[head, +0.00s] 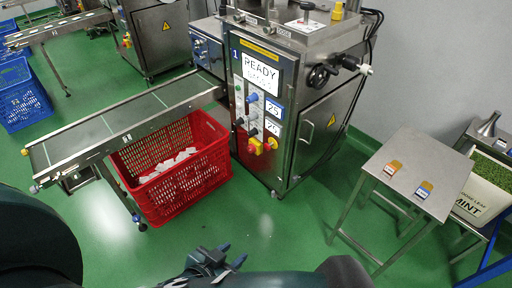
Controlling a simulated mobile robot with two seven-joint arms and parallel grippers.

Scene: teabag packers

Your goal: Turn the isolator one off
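Machine 1 (278,110) is a steel cabinet in the centre, with a lit screen (260,74) reading READY. Low on its front panel are two red-and-yellow controls side by side. The left one (254,147) has a large red part on yellow; the right one (271,144) is mostly yellow with red. Which is the isolator, and its exact position, is too small to tell. My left gripper (231,256) is at the bottom centre, below and in front of the panel, apart from it. Its fingers look parted and empty. My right gripper does not show.
A red crate (205,178) with white packets stands left of the machine, under a conveyor (130,122). A steel table (410,158) with two small packs stands at right, beside a MINT bin (485,188). Green floor is clear before the machine.

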